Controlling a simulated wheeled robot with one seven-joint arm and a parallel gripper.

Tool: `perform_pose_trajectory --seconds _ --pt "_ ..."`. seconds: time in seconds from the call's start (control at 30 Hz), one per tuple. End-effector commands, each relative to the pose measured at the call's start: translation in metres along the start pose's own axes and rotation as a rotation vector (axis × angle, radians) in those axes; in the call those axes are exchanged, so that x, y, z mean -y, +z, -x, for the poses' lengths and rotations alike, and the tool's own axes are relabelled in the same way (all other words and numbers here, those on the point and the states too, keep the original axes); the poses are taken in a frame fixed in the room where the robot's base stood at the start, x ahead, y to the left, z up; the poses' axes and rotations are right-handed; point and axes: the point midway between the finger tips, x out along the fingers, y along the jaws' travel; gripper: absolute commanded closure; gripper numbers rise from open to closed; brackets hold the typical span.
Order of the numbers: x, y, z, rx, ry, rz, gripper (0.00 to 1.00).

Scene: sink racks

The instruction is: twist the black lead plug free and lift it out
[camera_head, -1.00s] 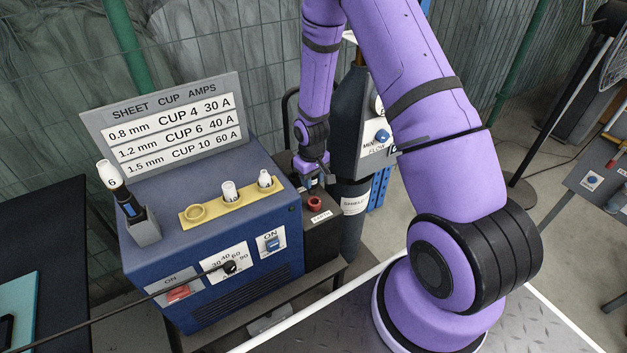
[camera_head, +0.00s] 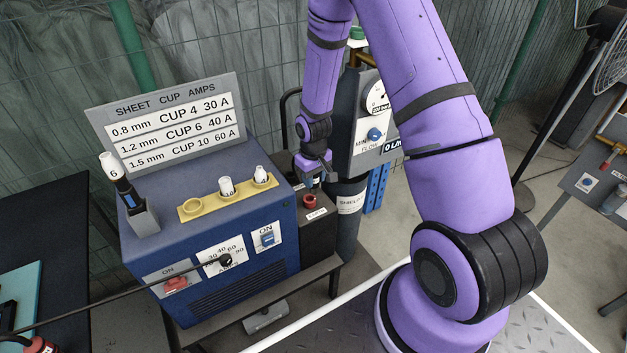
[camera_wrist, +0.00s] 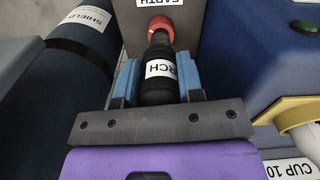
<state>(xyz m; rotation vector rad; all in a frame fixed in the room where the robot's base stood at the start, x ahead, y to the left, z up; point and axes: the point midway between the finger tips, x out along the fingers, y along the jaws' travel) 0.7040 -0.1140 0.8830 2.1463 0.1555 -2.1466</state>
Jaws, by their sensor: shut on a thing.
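The black lead plug (camera_wrist: 158,86), with a white label ending in "RCH", stands between the blue finger pads of my gripper (camera_wrist: 158,74) in the wrist view. My gripper is shut on it. The plug's narrow end points towards the red socket (camera_wrist: 161,27) marked EARTH, and overlaps it in the picture. I cannot tell whether the plug is seated or free, since its lower end is hidden. In the head view my gripper (camera_head: 316,179) is over the dark box beside the blue welder, just behind the red socket (camera_head: 309,201); the plug is barely visible there.
The blue welder (camera_head: 212,265) stands left of my gripper, with a yellow cup rack (camera_head: 228,196) on top. A dark cylinder labelled SHIELD (camera_head: 349,222) and a grey gauge panel (camera_head: 372,145) are close on the right. A cable crosses the welder's front.

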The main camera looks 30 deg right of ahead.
Motion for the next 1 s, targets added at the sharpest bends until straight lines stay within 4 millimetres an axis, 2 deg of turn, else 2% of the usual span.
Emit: perform_pose_trajectory --seconds 1.0 --pt "0.0 0.0 0.035 0.0 0.0 -0.001 0.92"
